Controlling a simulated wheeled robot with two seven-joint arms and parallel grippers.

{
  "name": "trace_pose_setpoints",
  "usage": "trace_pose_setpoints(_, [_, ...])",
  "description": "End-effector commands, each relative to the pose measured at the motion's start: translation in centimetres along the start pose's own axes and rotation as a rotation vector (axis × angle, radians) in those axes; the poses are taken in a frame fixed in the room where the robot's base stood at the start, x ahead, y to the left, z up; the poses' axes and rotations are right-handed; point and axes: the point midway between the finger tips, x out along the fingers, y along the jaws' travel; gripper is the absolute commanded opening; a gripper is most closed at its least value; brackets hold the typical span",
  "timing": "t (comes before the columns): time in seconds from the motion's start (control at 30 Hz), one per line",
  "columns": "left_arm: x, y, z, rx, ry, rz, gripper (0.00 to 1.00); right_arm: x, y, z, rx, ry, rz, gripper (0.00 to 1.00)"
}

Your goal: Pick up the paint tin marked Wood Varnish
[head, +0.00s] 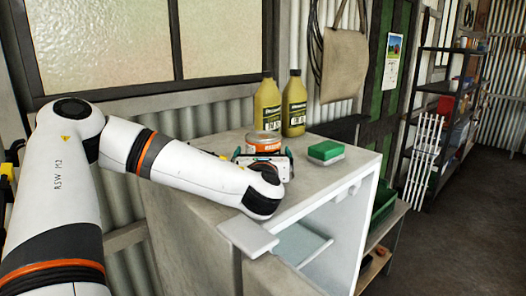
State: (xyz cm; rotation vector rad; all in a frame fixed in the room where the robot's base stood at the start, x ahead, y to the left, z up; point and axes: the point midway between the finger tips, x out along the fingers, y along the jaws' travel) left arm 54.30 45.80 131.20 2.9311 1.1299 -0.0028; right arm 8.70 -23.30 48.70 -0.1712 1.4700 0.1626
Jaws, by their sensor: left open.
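A short round paint tin (264,138) with an orange and white label stands on top of the pale cabinet (338,143); its lettering is too small to read. My left gripper (264,154) is open at the near side of the tin, its fingers spread to the left and right. The gripper and wrist hide the tin's lower part. I cannot tell whether the fingers reach around it or touch it. My right gripper is not in view.
Two yellow-green bottles (267,104) (294,106) stand close behind the tin. The cabinet is open at the front, with an inner shelf (301,244). Shelving (440,110) stands farther right beside open floor.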

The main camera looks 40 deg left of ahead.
Motion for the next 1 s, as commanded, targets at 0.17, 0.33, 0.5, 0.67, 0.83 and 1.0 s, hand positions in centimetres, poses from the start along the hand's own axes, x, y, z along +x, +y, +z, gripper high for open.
trace_pose_setpoints(0.17, [0.0, 0.0, 0.0, -0.001, 0.000, 0.001, 0.97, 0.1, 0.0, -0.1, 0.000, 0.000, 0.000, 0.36])
trace_pose_setpoints(0.33, [-0.1, 0.0, 0.0, -0.001, 0.000, 0.001, 0.69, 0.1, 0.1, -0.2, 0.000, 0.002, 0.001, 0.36])
trace_pose_setpoints(0.5, [-0.1, 0.0, 0.0, -0.001, 0.000, 0.000, 0.41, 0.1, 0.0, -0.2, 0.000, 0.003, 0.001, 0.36])
trace_pose_setpoints(0.67, [0.0, 0.1, -0.2, -0.003, 0.006, 0.001, 0.33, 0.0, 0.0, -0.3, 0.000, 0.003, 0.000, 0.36])
trace_pose_setpoints(0.83, [0.0, 0.1, -0.3, -0.003, 0.006, 0.001, 0.33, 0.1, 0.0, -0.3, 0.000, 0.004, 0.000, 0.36])
trace_pose_setpoints(1.0, [0.0, 0.1, -1.4, -0.005, 0.007, 0.000, 0.33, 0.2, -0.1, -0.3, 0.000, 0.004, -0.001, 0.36])
